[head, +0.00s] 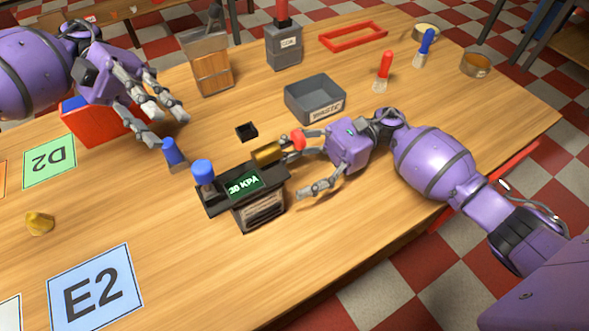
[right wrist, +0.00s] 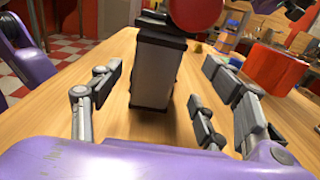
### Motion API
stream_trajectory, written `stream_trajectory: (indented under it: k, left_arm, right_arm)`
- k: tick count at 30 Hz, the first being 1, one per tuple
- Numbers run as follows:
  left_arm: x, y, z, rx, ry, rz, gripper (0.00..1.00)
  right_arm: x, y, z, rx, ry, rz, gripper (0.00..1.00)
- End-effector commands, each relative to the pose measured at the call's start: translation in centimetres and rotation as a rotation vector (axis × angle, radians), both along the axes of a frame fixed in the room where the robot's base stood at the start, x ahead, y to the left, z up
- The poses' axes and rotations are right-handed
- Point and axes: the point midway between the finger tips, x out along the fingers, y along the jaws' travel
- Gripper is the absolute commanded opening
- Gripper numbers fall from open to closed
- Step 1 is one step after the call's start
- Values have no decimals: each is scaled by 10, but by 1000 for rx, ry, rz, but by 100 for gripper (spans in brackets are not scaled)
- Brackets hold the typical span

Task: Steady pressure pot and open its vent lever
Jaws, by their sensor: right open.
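In the right wrist view the pot (right wrist: 157,65) stands beyond the spread fingers (right wrist: 160,100). My left gripper (head: 168,128) is open and apart, left of the pot.
A small blue-topped piece (head: 173,154) stands below my left fingers, near a red box (head: 92,122). A small black tray (head: 247,132) and a grey waste bin (head: 315,100) are behind the pot. Cards D2 (head: 35,176) and E2 (head: 62,275) lie left.

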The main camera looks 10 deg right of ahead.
Motion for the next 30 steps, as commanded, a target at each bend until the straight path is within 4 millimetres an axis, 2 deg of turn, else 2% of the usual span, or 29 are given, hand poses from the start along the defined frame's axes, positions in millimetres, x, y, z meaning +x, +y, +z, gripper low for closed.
stream_trajectory:
  k: [18, 29, 30]
  left_arm:
    - [0, 0, 0, 0, 0, 0, 31]
    - [0, 0, 0, 0, 0, 0, 31]
    - [0, 0, 0, 0, 0, 0, 31]
  right_arm:
    - [-28, 71, -1, -2, -2, 21, 70]
    - [-29, 75, -1, -3, -2, 19, 70]
    - [-29, 75, -1, -3, -2, 19, 64]
